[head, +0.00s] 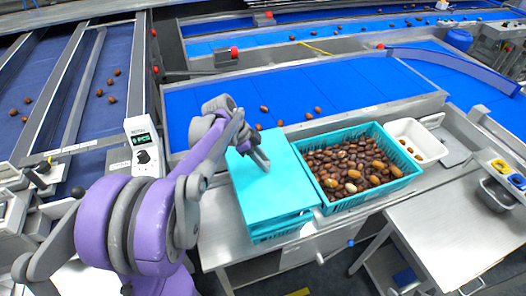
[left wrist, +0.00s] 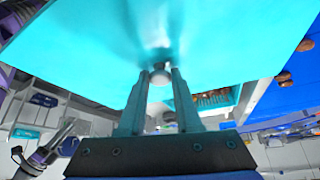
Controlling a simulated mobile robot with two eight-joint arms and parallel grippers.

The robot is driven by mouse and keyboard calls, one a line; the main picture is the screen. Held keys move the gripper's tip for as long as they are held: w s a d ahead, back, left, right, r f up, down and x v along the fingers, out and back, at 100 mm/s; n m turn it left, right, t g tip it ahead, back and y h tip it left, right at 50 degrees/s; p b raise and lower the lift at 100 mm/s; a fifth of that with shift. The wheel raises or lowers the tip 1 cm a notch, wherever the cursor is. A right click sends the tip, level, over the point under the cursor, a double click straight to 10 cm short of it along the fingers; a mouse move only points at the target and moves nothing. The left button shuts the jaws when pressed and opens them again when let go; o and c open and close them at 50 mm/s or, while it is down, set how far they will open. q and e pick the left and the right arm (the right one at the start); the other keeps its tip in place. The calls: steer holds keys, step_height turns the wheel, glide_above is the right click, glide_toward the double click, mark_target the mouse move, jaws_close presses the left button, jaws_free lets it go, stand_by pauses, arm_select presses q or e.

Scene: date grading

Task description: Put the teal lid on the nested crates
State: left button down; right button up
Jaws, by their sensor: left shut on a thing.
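The teal lid (head: 272,187) is a flat, roughly level panel over the nested crates (head: 280,231), whose teal front wall shows below the lid's near edge. The rest of the crates is hidden under the lid. I cannot tell whether the lid touches their rim. My left gripper (head: 262,161) reaches down to the lid's upper face near its far side. In the left wrist view the lid (left wrist: 90,60) fills the top, and the two fingers (left wrist: 160,80) are shut on its small pale knob (left wrist: 160,76). My right gripper is not in view.
A teal crate (head: 334,208) full of brown dates stands close against the right of the lid. A white tub (head: 414,140) is beyond it. A blue belt (head: 350,85) with a few dates runs behind. A bare metal surface (head: 450,225) lies at right.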

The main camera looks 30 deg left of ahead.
mark_target(263, 174)
arm_select(q)
steer(key=shift+s+d+f+b, duration=0.15)
steer(key=shift+f+b, duration=0.3)
steer(key=shift+f, duration=0.5)
steer(key=shift+f+b, duration=1.1)
steer(key=shift+f, duration=1.15)
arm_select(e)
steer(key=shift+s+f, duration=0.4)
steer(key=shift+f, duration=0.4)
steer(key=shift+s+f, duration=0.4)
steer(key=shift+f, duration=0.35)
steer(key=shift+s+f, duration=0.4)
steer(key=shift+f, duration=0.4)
arm_select(q)
steer(key=shift+f+b, duration=0.45)
steer(key=shift+f, duration=0.3)
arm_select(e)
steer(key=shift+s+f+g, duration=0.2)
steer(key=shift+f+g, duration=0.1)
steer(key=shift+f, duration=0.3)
arm_select(q)
steer(key=c, duration=0.5)
jaws_free()
steer(key=o, duration=0.4)
steer(key=shift+r, duration=0.15)
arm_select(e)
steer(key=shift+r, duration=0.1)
